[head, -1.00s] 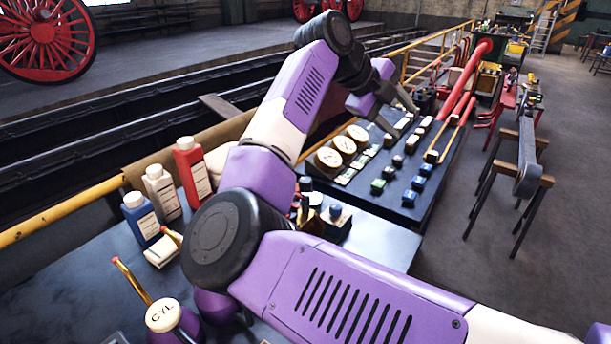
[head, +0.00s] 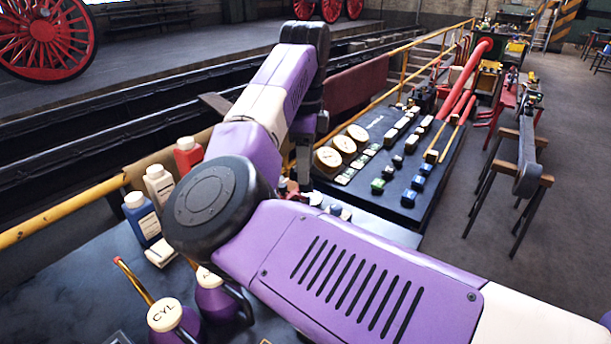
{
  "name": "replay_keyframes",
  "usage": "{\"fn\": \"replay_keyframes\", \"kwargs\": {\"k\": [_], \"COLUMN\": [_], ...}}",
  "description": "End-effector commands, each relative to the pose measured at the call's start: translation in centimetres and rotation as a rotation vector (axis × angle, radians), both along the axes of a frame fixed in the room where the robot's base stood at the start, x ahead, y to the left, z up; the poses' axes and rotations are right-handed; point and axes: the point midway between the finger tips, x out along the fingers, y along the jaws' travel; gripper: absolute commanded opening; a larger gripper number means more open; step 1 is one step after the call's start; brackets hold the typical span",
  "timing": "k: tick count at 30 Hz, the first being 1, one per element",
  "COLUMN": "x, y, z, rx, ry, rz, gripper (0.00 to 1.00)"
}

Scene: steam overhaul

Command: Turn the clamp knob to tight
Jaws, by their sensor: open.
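My gripper (head: 303,168) hangs down at the end of my folded arm, over the far right part of the near bench (head: 90,290). Its fingers are dark, narrow and seen from behind; they are open. Small items with dark round tops (head: 338,211) stand on the bench just right of and below the fingers, partly hidden by my arm. I cannot tell which of them, if any, is the clamp knob. No contact between fingers and items can be made out.
Blue (head: 142,220), white (head: 158,185) and red (head: 187,155) bottles stand at the bench's left. Purple oil cans (head: 175,322) stand in front. A sloped panel with gauges (head: 328,157) and coloured switches lies beyond to the right. A yellow rail (head: 65,211) runs behind.

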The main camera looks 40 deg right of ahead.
Motion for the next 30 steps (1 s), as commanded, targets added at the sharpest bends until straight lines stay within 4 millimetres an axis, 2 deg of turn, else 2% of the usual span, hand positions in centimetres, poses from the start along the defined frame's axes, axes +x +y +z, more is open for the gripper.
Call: {"fn": "replay_keyframes", "kwargs": {"k": [3, 7, 18, 20, 26, 30], "x": [-0.1, 0.0, 0.0, 0.0, 0.0, 0.0], "y": [0.0, 0.0, 0.0, 0.0, 0.0, 0.0], "z": [-1.7, -3.0, -3.7, -3.7, -3.7, -3.7], "rx": [-0.001, -0.001, -0.001, -0.001, -0.001, -0.001], "ry": [0.003, 0.002, -0.001, -0.001, -0.001, -0.001], "rz": [-0.001, -0.002, -0.003, -0.003, -0.003, -0.003], "gripper": [0.51, 0.51, 0.51, 0.41, 0.01, 0.00]}}
